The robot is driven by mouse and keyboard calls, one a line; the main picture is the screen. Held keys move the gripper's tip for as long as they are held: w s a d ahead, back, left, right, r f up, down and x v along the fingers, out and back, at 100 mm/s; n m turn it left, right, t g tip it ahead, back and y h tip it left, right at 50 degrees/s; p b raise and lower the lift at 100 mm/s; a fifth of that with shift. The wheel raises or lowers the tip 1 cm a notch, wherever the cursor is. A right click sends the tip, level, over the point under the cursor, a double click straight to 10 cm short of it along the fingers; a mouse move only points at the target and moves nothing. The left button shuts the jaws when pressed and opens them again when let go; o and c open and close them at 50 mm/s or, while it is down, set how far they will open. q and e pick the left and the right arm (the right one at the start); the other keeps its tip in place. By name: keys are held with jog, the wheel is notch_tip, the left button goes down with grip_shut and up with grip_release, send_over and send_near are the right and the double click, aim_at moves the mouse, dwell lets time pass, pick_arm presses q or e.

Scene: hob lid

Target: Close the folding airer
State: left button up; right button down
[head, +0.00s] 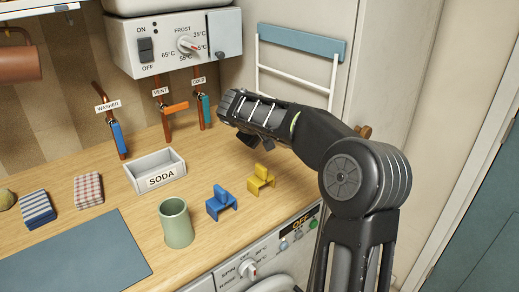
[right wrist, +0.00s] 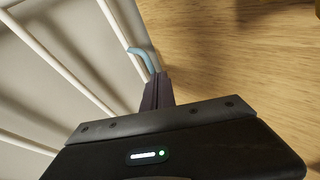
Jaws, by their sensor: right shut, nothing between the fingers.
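The airer has a blue top bar (head: 301,41) on the pale wall panel at the back right, with white rails (head: 294,81) below it. My right arm hides its lower part in the head view. The white rails also cross the left of the right wrist view (right wrist: 62,62). A curved pale blue piece (right wrist: 143,58) shows there just beyond my right fingertips; whether they touch cannot be told. My right gripper (head: 256,142) is over the back right of the worktop, and its fingers (right wrist: 156,88) are together and empty. My left gripper is out of view.
Below my right gripper, a yellow clip (head: 261,179) and a blue clip (head: 221,202) stand on the wooden worktop (head: 120,180). A green cup (head: 175,223) and SODA box (head: 156,172) are further left. Pipes with valve levers (head: 204,110) stand behind.

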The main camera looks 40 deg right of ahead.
jog(key=shift+d+h+b, duration=0.3)
jog(key=shift+d, duration=0.25)
jog(key=v, duration=0.7)
jog(key=shift+a+r, duration=0.2)
jog(key=shift+a, duration=0.15)
jog(key=shift+s, duration=0.2)
